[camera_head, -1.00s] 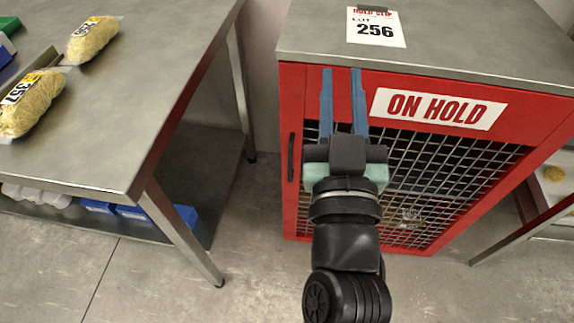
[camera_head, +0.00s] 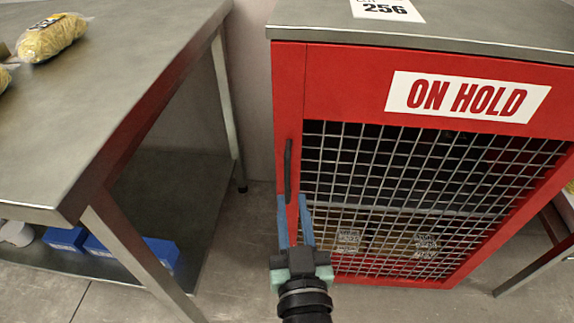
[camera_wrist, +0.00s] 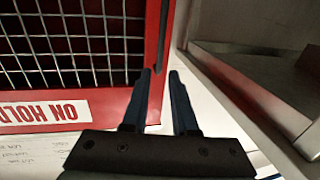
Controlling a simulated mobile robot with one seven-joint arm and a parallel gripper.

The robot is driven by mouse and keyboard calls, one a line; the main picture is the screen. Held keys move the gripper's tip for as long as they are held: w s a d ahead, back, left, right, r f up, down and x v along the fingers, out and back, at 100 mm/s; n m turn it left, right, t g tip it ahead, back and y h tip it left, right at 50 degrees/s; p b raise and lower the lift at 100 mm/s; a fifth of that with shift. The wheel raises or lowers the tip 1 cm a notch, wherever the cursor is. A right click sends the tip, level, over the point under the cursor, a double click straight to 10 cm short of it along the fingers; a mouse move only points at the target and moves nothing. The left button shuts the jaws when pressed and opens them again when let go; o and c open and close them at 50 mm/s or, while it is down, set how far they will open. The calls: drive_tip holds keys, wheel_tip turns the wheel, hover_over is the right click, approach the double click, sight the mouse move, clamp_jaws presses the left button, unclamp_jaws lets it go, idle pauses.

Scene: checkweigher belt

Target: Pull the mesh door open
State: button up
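The mesh door (camera_head: 400,180) is a silver wire grid in the red front of the cabinet, and it looks shut. Its dark upright handle (camera_head: 288,170) is on the left edge of the front. My gripper (camera_head: 291,197) is open, its two blue fingers apart and pointing at the handle's lower end. In the wrist view, the fingers (camera_wrist: 160,72) are below the dark handle (camera_wrist: 163,35), with the mesh (camera_wrist: 75,45) to the left.
A steel table (camera_head: 110,75) with bagged goods (camera_head: 52,37) stands to the left, blue boxes (camera_head: 65,238) on its lower shelf. An "ON HOLD" sign (camera_head: 467,97) is on the red front. Bare floor lies between table and cabinet.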

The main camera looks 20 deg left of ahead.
sight(288, 171)
drive_tip(key=x, duration=0.9)
drive_tip(key=shift+a, duration=0.1)
clamp_jaws()
idle(1.2)
